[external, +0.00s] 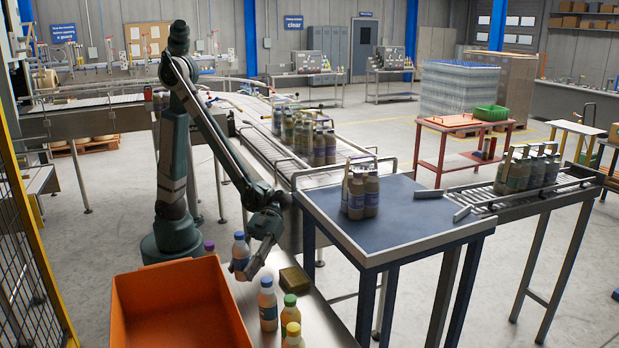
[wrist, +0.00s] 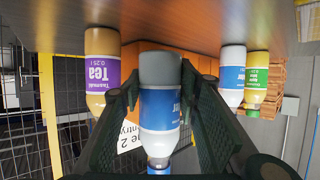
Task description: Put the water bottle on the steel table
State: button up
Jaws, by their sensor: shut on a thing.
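My gripper (external: 243,270) is shut on the water bottle (external: 240,252), a bottle with a blue cap and blue label. In the wrist view the picture is upside down; the bottle (wrist: 160,100) stands between both fingers of my gripper (wrist: 160,110), its grey base toward the table surface. The bottle looks upright, close beside the orange bin. The steel table (external: 316,322) is the pale metal top under the bin and bottles. Whether the bottle's base touches it I cannot tell; my gripper hides the lower part in the external view.
An orange bin (external: 180,275) stands left of my gripper. A purple-labelled tea bottle (wrist: 101,70) is on one side. A brownish block (external: 295,280) lies right.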

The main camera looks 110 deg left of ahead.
aim_at(246, 251)
jog(key=shift+f, duration=0.1)
jog(key=shift+f+b, duration=0.6)
jog(key=shift+f, duration=1.15)
jog(key=shift+f, duration=0.1)
jog(key=o, duration=1)
jog(key=shift+p+v, duration=0.45)
jog(key=shift+v, duration=0.55)
jog(key=r, duration=0.2)
jog(key=r+p, duration=0.1)
jog(key=r, duration=0.1)
jog(key=a+r+p, duration=0.1)
jog(key=shift+r, duration=1.3)
